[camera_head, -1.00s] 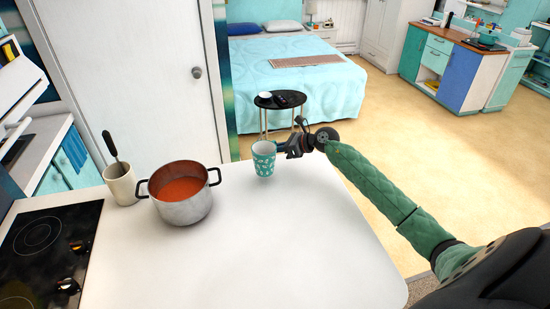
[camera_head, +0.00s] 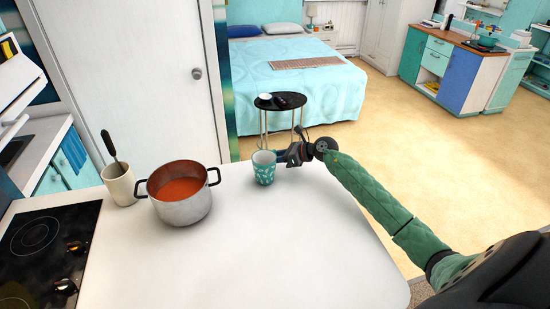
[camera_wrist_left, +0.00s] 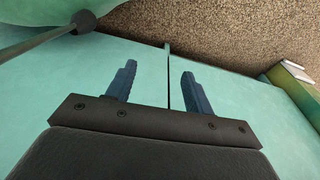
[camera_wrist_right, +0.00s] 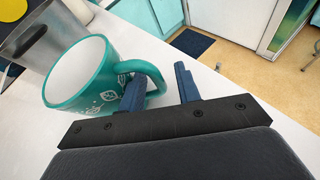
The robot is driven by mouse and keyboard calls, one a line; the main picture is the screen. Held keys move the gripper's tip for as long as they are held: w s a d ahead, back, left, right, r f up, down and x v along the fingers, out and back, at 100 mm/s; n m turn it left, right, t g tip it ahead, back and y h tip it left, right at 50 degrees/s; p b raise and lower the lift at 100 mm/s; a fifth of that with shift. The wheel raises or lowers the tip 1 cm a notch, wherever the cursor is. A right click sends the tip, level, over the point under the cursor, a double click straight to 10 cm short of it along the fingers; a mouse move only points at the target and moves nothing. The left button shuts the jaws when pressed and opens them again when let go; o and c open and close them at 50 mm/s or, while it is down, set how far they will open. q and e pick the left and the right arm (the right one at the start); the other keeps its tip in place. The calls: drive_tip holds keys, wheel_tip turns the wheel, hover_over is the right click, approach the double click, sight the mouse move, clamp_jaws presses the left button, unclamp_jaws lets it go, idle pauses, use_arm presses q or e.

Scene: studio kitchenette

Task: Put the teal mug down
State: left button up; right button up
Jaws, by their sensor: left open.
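The teal mug (camera_head: 263,170) with pale leaf marks is upright at the far right edge of the white counter (camera_head: 270,235). Its base appears to be at the counter surface. The right wrist view also shows the mug (camera_wrist_right: 85,82), with its handle towards my right gripper (camera_wrist_right: 160,85). One finger overlaps the handle's loop and the other is beyond its outer side. The fingers are partly apart, and whether they grip the handle is unclear. In the head view this gripper (camera_head: 286,155) is right beside the mug. My left gripper (camera_wrist_left: 155,80) is open and empty, away from the mug.
A steel pot (camera_head: 182,205) of red soup stands left of the mug, with a cream utensil holder (camera_head: 120,186) beyond it. The black cooktop (camera_head: 42,255) is at the left. The counter's front middle is clear. A small black table (camera_head: 279,101) stands behind.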

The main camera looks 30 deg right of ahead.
use_arm(q)
drive_tip(key=shift+s, duration=0.1)
use_arm(e)
drive_tip(key=shift+s+d+r, duration=0.1)
drive_tip(key=shift+d, duration=0.1)
drive_tip(key=v, duration=0.2)
drive_tip(key=shift+s+d, duration=0.2)
drive_tip(key=shift+s, duration=0.1)
drive_tip(key=b+v, duration=0.1)
drive_tip(key=v, duration=0.7)
drive_tip(key=shift+w+r+b, duration=0.1)
drive_tip(key=shift+b, duration=0.3)
use_arm(q)
drive_tip(key=shift+w+d+r, duration=0.25)
drive_tip(key=shift+r, duration=0.35)
drive_tip(key=shift+w+d+r, duration=0.25)
drive_tip(key=shift+w+r, duration=0.05)
drive_tip(key=shift+r, duration=0.25)
drive_tip(key=shift+w+d+r, duration=0.25)
drive_tip(key=shift+r, duration=0.35)
use_arm(e)
drive_tip(key=shift+s+d+r, duration=0.3)
